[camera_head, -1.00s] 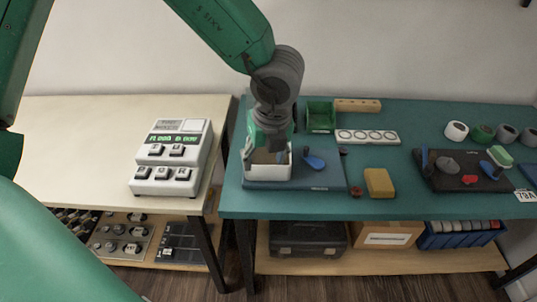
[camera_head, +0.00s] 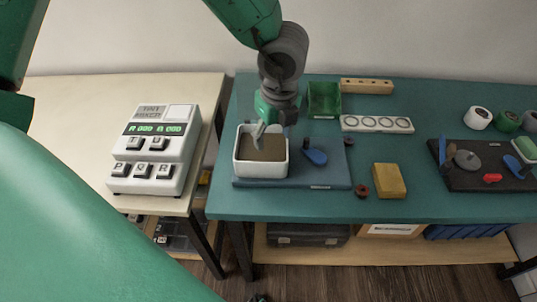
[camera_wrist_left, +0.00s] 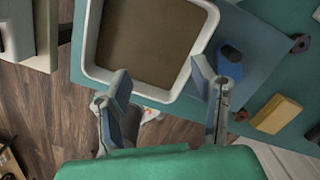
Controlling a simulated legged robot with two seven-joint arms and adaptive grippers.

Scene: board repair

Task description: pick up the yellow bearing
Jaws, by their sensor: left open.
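I cannot make out a yellow bearing in either view. My left gripper (camera_head: 262,134) is open and empty, pointing down at the white open box (camera_head: 261,178). In the left wrist view its two fingers (camera_wrist_left: 160,80) are spread apart, with the near wall of the box (camera_wrist_left: 135,90) between and beyond them. The box holds a flat brown filling, with no bearing visible on it. Two small dark reddish rings lie on the teal table, one at the blue mat's back right corner (camera_head: 348,141) and one by the yellow block (camera_head: 362,190). My right gripper is not in view.
The box stands on a blue mat (camera_head: 325,175) beside a blue-handled tool (camera_head: 314,156). A yellow block (camera_head: 389,180) lies to the right. A green bin (camera_head: 323,100), wooden block (camera_head: 366,86) and white tray with round recesses (camera_head: 377,124) are behind. A keyed machine (camera_head: 155,150) stands left.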

